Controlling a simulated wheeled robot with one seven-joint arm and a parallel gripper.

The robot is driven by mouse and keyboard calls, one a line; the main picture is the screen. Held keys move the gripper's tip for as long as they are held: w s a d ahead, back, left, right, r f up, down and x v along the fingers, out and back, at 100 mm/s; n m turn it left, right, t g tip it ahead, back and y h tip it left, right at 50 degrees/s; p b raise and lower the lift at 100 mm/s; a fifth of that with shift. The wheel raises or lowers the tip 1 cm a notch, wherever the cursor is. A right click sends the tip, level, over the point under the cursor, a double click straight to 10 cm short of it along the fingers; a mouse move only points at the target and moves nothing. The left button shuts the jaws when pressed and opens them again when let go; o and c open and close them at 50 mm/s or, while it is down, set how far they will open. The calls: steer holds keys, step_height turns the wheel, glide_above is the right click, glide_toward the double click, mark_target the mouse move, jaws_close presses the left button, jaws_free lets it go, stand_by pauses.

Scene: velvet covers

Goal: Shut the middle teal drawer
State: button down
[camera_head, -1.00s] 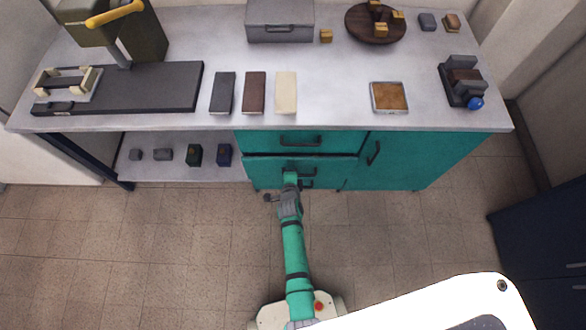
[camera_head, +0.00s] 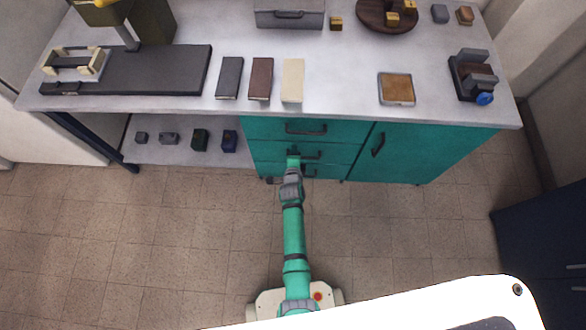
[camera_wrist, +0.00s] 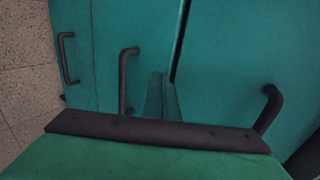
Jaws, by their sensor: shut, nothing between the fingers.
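The middle teal drawer (camera_head: 270,154) is in the cabinet under the worktop, between the top drawer (camera_head: 262,128) and the bottom drawer. In the head view its front looks flush or nearly flush with the top drawer. Its dark handle (camera_head: 313,155) also shows in the wrist view (camera_wrist: 123,82). A narrow dark gap runs along the drawer's edge in the wrist view. My gripper (camera_head: 293,156) is shut and empty, at the middle drawer's front just left of its handle. It also shows in the wrist view (camera_wrist: 161,95); whether it touches the front is hard to tell.
A teal cupboard door (camera_head: 420,155) with its own handle is right of the drawers. An open shelf (camera_head: 180,152) with several small items is to the left. The worktop (camera_head: 340,95) overhangs above. The tiled floor before the cabinet is clear.

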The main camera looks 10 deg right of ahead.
steer(key=f+v, duration=0.1)
steer(key=v, duration=1.1)
steer(key=shift+s, duration=0.3)
steer(key=s+a+r+n+t+y, duration=0.1)
steer(key=s+a+r+n, duration=0.3)
steer(key=s, duration=0.5)
steer(key=s+a+r+n+t, duration=0.1)
steer(key=s+r+n, duration=0.45)
steer(key=s, duration=0.45)
steer(key=s+a+r+n, duration=0.1)
steer(key=s+r+n, duration=0.4)
steer(key=r, duration=0.3)
steer(key=s+a+r+n+t+y, duration=0.1)
steer(key=s+r+n, duration=0.5)
steer(key=r, duration=0.3)
steer(key=shift+a+r+t, duration=0.2)
steer(key=shift+t, duration=0.1)
steer(key=shift+d, duration=0.15)
